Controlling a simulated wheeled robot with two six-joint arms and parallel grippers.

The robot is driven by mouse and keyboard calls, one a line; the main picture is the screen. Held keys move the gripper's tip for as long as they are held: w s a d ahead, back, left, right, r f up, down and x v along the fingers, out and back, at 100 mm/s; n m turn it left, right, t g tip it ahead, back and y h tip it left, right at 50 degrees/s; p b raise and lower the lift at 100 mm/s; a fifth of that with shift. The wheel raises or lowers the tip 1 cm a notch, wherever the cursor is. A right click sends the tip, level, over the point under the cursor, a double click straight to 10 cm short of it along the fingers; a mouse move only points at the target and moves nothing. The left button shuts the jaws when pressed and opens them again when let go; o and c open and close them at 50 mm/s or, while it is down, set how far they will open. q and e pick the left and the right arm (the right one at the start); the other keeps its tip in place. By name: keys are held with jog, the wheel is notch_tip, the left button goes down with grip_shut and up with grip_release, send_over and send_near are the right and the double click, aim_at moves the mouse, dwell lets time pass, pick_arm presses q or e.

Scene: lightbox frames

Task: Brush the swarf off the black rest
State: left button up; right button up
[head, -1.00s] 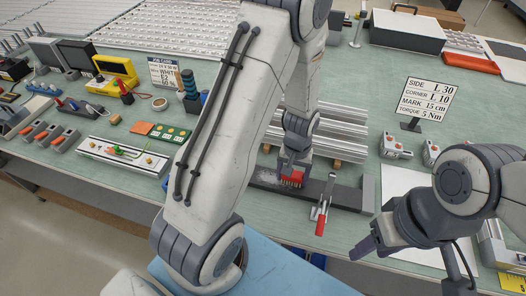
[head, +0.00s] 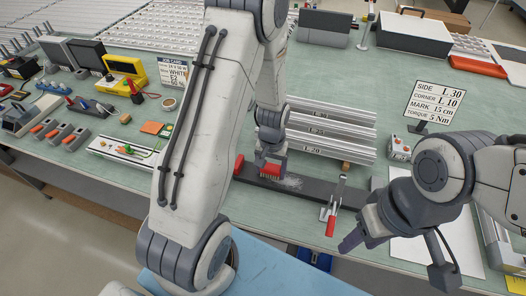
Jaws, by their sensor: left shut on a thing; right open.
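The black rest (head: 325,192) is a long dark bar lying across the bench near its front edge. A pale grey patch of swarf (head: 291,183) lies on its top, just right of the brush. My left gripper (head: 271,157) points down over the rest, left of its middle, and is shut on a red brush (head: 271,169). The bristles are down at the rest's top; exact contact is hard to tell. My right gripper (head: 357,236) is open and empty, in front of the rest's right end.
A toggle clamp (head: 334,208) with a red handle stands at the rest's front. A red part (head: 238,165) shows near its left end. Stacked metal profiles (head: 325,135) lie behind it. A sign (head: 437,102) stands at the right; a white sheet (head: 410,245) lies below it.

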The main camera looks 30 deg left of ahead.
aim_at(268, 166)
pick_arm(q)
jog(key=shift+s+a, duration=0.1)
jog(key=shift+a, duration=0.25)
notch_tip(268, 166, up, 3)
jog(key=shift+f+p, duration=0.1)
jog(key=shift+p, duration=0.85)
jog(key=shift+r+p, duration=0.3)
jog(key=shift+r, duration=0.15)
notch_tip(268, 166, up, 5)
jog(key=p, duration=0.4)
jog(key=shift+f, duration=0.2)
jog(key=shift+f, duration=0.15)
